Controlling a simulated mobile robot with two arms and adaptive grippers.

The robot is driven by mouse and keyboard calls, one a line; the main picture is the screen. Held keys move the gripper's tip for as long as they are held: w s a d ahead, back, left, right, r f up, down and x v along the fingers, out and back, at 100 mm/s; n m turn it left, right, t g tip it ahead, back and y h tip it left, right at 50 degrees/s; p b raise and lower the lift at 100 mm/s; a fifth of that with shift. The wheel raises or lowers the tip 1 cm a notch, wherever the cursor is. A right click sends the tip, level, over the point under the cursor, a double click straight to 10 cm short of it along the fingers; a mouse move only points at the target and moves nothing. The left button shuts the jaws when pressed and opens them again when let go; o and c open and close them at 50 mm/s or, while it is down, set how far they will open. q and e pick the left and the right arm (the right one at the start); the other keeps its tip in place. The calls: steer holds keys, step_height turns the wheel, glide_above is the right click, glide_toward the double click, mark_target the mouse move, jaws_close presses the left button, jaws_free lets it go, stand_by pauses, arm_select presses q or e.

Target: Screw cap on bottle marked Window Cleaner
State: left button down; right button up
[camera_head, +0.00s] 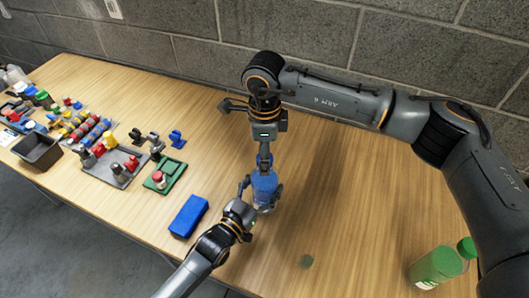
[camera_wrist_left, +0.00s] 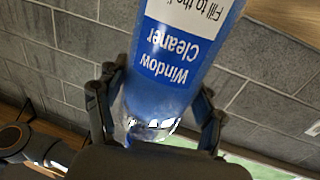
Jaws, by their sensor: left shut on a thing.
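In the left wrist view the bottle (camera_wrist_left: 180,45) fills the middle, with a "Window Cleaner" label upside down. My right gripper (camera_head: 264,160) points down from above, directly over the bottle's top. Its fingers are close together, and what lies between them is too small to make out. I cannot see the cap clearly.
A blue block (camera_head: 188,216) lies left of the bottle. A green tray (camera_head: 175,168), a grey tray (camera_head: 98,170) and a dark bin (camera_head: 38,150) stand farther left. A green bottle (camera_head: 438,266) stands at the right. A brick wall (camera_head: 340,40) runs behind the table.

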step_height(320, 180, up, 12)
stand_by(0.5)
arm_select(q)
steer(key=shift+c, duration=0.5)
jaws_free()
steer(key=v, duration=1.2)
